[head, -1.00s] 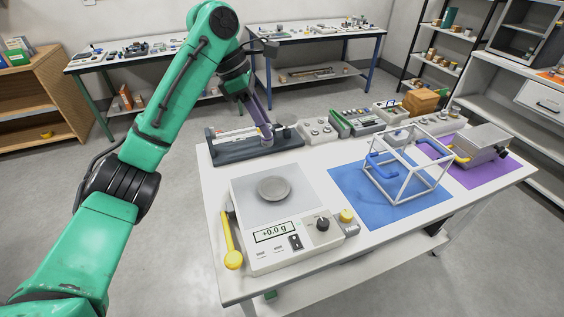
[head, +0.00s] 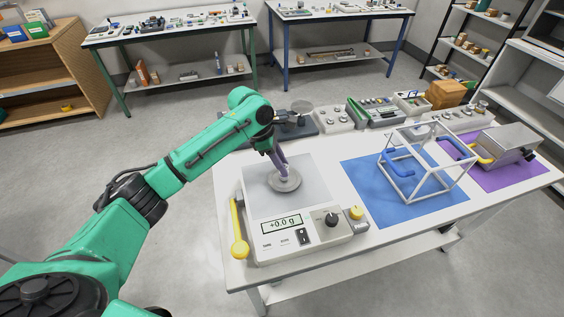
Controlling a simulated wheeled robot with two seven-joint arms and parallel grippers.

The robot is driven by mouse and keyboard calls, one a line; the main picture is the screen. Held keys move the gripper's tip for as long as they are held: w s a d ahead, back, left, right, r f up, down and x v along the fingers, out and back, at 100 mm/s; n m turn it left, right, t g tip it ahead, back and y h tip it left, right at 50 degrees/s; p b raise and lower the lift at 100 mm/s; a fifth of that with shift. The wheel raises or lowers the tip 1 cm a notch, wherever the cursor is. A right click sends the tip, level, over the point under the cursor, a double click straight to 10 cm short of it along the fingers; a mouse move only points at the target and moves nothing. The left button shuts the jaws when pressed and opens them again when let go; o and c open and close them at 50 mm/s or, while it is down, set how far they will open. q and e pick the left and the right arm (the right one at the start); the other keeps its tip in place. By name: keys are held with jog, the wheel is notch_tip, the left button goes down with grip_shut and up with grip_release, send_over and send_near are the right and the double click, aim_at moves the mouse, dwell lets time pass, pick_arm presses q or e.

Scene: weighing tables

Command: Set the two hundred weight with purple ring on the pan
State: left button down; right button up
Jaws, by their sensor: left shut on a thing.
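The balance (head: 262,240) stands on the white table with its round grey pan (head: 292,187) on top. Its display (head: 282,223) reads +0.0 g. My left gripper (head: 283,168) points down just over the pan. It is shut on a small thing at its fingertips. That thing is mostly hidden, so I cannot make out its ring or number, or tell whether it touches the pan. My right gripper is not in view.
A yellow-handled tool (head: 238,230) lies along the balance's left side. A white wire frame (head: 425,172) stands on a blue mat (head: 364,190). A metal box (head: 508,143) sits on a purple mat (head: 503,179). Dark rack and trays of weights (head: 333,118) line the back edge.

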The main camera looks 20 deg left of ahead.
pick_arm(q)
jog(key=shift+f, duration=0.2)
jog(key=c, duration=0.6)
grip_release()
jog(key=shift+c, duration=0.2)
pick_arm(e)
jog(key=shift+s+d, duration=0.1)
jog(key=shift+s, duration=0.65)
pick_arm(q)
jog(key=b+v, duration=0.1)
jog(key=v, duration=1.1)
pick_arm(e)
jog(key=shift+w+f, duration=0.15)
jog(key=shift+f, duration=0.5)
